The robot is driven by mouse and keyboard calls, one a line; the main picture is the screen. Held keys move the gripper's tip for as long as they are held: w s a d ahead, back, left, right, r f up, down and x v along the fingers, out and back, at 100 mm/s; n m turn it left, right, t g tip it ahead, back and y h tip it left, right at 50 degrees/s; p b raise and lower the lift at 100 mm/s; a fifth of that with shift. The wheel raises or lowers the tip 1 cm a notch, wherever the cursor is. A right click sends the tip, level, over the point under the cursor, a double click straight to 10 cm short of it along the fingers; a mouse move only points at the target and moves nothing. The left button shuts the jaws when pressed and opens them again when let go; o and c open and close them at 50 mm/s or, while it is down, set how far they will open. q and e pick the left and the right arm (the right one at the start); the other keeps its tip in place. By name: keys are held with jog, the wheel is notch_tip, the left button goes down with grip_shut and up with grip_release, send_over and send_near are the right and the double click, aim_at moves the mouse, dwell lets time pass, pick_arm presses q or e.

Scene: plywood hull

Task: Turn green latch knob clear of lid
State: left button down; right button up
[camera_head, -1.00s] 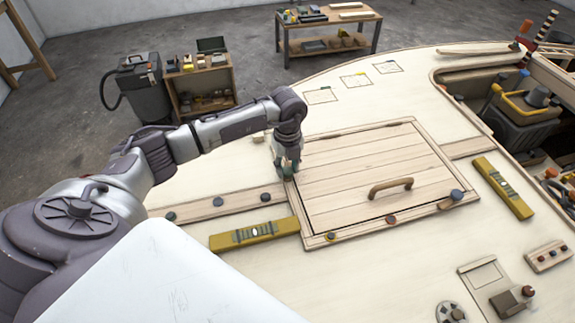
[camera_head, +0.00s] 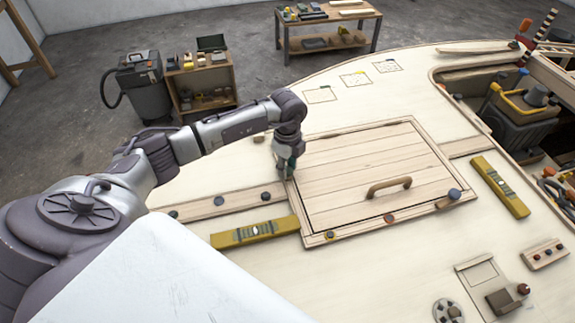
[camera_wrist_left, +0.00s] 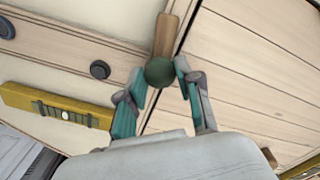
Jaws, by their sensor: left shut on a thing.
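The green latch knob (camera_wrist_left: 160,72) is round and dark green in the left wrist view, with a wooden latch bar (camera_wrist_left: 166,34) reaching out from it along the lid's edge. My left gripper (camera_wrist_left: 160,75) is shut on the knob, a teal finger on each side. In the head view my left gripper (camera_head: 287,174) comes down at the left edge of the lid, and its fingers hide the knob. The planked wooden lid (camera_head: 360,160) lies flat in its frame, with a curved handle (camera_head: 389,186). It also fills the right of the left wrist view (camera_wrist_left: 250,70). My right gripper is not in view.
A yellow spirit level (camera_head: 250,233) lies left of the lid, another (camera_head: 500,187) to the right. Several dark knobs line the strip (camera_head: 235,203) at left.

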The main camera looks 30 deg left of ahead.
pick_arm(q)
jog(key=shift+r, duration=0.1)
jog(key=c, duration=0.8)
grip_release()
jog(key=shift+o, duration=0.2)
notch_tip(320, 180, up, 12)
